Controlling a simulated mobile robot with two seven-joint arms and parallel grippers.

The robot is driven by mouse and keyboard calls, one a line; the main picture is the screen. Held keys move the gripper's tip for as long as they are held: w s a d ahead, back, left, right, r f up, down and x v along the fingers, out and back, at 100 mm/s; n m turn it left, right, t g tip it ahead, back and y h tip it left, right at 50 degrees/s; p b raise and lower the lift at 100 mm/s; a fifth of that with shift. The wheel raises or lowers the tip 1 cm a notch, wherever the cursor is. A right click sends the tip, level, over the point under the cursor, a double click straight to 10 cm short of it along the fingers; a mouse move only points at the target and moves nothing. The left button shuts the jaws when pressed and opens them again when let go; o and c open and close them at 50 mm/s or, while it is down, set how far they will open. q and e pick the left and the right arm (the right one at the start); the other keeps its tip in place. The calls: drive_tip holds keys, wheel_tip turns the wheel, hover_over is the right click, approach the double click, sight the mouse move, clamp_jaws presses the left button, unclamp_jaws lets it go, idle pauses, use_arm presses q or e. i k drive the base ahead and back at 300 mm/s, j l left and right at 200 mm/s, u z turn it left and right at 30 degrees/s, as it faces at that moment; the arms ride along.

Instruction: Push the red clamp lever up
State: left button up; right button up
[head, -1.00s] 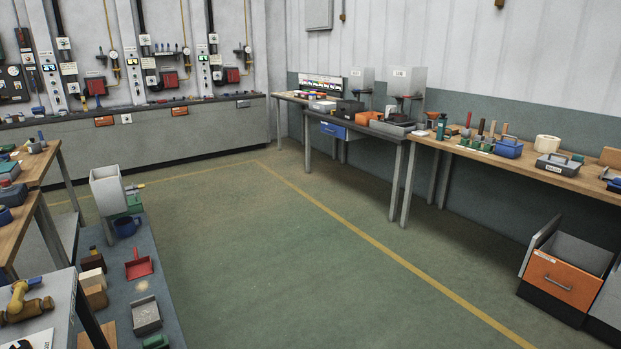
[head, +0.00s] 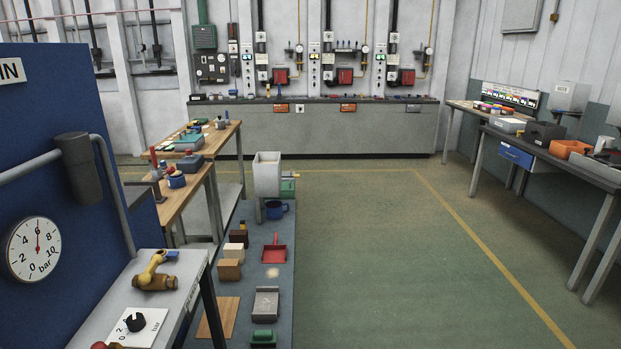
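I cannot clearly make out the red clamp lever. A small upright red-tipped part (head: 154,160) stands on the wooden bench at the left in the head view, but it is too small to tell whether it is a clamp lever. Neither of my grippers is in view.
A grey table (head: 135,285) with a brass valve (head: 156,272) and a dial is close at the left, before a blue panel (head: 80,130) with a gauge. A blue mat (head: 308,218) holds a red dustpan (head: 274,249) and blocks. Open green floor (head: 400,260) lies centre and right.

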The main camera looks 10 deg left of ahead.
sight(171, 169)
drive_tip(key=i+u, duration=0.3)
drive_tip(key=u, duration=0.2)
drive_tip(key=i+l+u, duration=0.2)
drive_tip(key=u, duration=0.25)
drive_tip(key=i+l+u, duration=0.25)
drive_tip(key=u, duration=0.25)
drive_tip(key=i+l, duration=0.1)
drive_tip(key=l, duration=0.35)
drive_tip(key=i+l, duration=0.1)
drive_tip(key=l, duration=0.35)
drive_tip(key=i+l, duration=0.1)
drive_tip(key=l, duration=0.35)
drive_tip(key=i+l, duration=0.1)
drive_tip(key=l, duration=0.4)
drive_tip(key=i+l, duration=0.15)
drive_tip(key=l, duration=0.15)
drive_tip(key=i+l, duration=0.15)
drive_tip(key=l, duration=0.15)
drive_tip(key=i+l, duration=0.25)
drive_tip(key=i, duration=0.45)
drive_tip(key=i+l+z, duration=0.1)
drive_tip(key=i, duration=0.45)
drive_tip(key=i+j, duration=0.2)
